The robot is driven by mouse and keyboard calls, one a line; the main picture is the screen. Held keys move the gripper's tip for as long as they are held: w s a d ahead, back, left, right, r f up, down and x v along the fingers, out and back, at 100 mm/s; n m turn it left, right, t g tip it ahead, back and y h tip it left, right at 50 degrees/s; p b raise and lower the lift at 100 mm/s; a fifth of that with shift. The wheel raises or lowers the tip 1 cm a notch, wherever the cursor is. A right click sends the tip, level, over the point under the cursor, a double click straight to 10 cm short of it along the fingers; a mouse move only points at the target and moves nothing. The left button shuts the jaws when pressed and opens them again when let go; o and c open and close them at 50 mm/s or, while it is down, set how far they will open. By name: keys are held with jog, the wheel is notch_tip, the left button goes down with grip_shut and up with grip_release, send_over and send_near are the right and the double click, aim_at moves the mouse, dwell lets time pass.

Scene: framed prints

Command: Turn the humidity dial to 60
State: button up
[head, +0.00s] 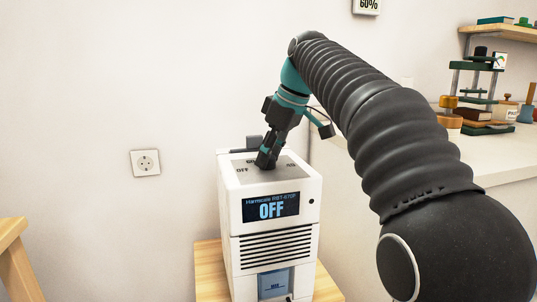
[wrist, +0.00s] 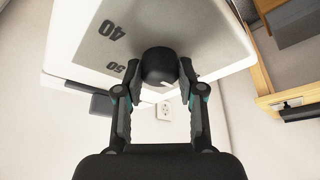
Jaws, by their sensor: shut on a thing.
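The white humidifier (head: 277,243) stands on a small wooden stand, and its front display (head: 271,207) reads OFF. Its top panel carries printed marks; OFF shows in the head view, and 40 and 50 show in the wrist view. The black round humidity dial (wrist: 159,66) sits on that panel, with a pale pointer mark on it. In the head view the dial is hidden behind my gripper (head: 266,163), which points down onto the panel. In the wrist view my gripper (wrist: 160,82) has its two fingers on either side of the dial, shut on it.
A wall socket (head: 145,163) is left of the humidifier. A pale counter (head: 400,160) with a press and small items stands at right, behind my arm. A wooden furniture edge (head: 12,245) is at lower left.

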jog(key=shift+s, duration=0.1)
jog(key=m+p, duration=0.1)
jog(key=m, duration=0.2)
jog(key=m+t+h+p, duration=0.1)
jog(key=m+p, duration=0.1)
jog(key=shift+s+a+r+m+h, duration=0.1)
jog(key=shift+a+m+h, duration=0.1)
jog(key=shift+m+h, duration=0.15)
jog(key=m+t+h+p, duration=0.1)
jog(key=m+p, duration=0.1)
jog(key=m, duration=0.2)
jog(key=shift+p, duration=0.35)
jog(key=shift+m+h+p, duration=0.5)
jog(key=shift+m+h, duration=0.05)
jog(key=shift+m, duration=0.4)
jog(key=shift+f, duration=0.2)
jog(key=o, duration=1.1)
jog(key=shift+r, duration=0.1)
